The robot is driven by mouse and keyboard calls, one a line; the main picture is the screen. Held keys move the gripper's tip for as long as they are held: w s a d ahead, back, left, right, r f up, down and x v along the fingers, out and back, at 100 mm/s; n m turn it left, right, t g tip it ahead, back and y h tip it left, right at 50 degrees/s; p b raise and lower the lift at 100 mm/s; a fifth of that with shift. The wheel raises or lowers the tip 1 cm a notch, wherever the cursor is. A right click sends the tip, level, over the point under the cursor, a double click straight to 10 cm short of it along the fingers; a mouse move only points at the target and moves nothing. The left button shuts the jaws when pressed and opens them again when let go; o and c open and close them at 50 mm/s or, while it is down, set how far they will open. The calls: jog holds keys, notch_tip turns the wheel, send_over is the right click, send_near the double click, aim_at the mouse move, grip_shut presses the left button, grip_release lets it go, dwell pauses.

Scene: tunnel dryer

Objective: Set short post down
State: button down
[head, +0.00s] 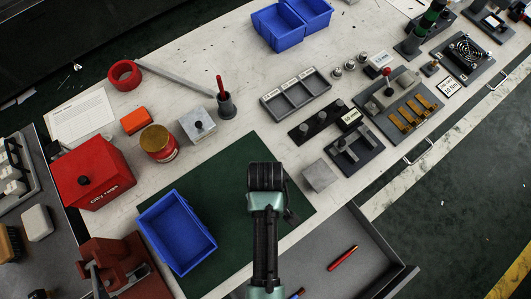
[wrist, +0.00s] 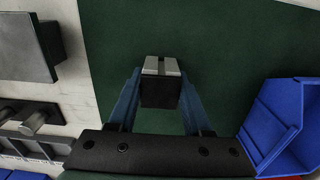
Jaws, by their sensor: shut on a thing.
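My gripper (wrist: 161,72) is shut on a small block-like piece, which I take to be the short post (wrist: 160,93). In the wrist view, it shows a dark square face and a light grey, slotted part beyond it, between the two blue fingers. In the head view, my gripper (head: 266,178) is over the green mat (head: 232,165), and the held piece is hidden behind it. The green mat (wrist: 230,45) also fills the background in the wrist view. I cannot tell whether the piece touches the mat.
A blue bin (head: 146,218) stands on the mat to the left. A grey metal block (head: 320,175) and a dark holder with posts (head: 305,133) are to the right. An open drawer (head: 335,235) holds a red pen-like item (head: 342,258). The mat around the gripper is clear.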

jog(key=shift+f, duration=0.15)
jog(key=shift+c, duration=1.6)
grip_release()
